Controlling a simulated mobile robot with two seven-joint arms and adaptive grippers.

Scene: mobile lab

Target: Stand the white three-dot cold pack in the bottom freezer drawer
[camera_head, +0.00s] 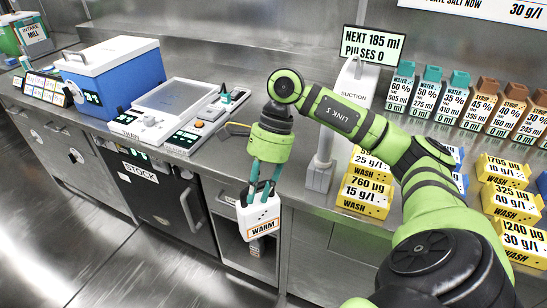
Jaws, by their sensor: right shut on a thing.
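My right gripper (263,190) points down in front of the counter and is shut on the top of a white pack (258,213). The pack hangs upright, with small dark dots on its face, too small to count surely, and an orange-edged label reading WARM. It is in front of and above an open-looking grey compartment (232,250) under the counter. I cannot tell whether this is the bottom freezer drawer; the pack and gripper hide part of it. My left gripper is not in view.
A black STOCK door (155,190) is left of the compartment. On the counter are a blue cooler (112,85) and a grey-white THAW station (170,108). A white SUCTION post (330,130) stands close right of my gripper. Yellow WASH blocks (366,193) sit farther right.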

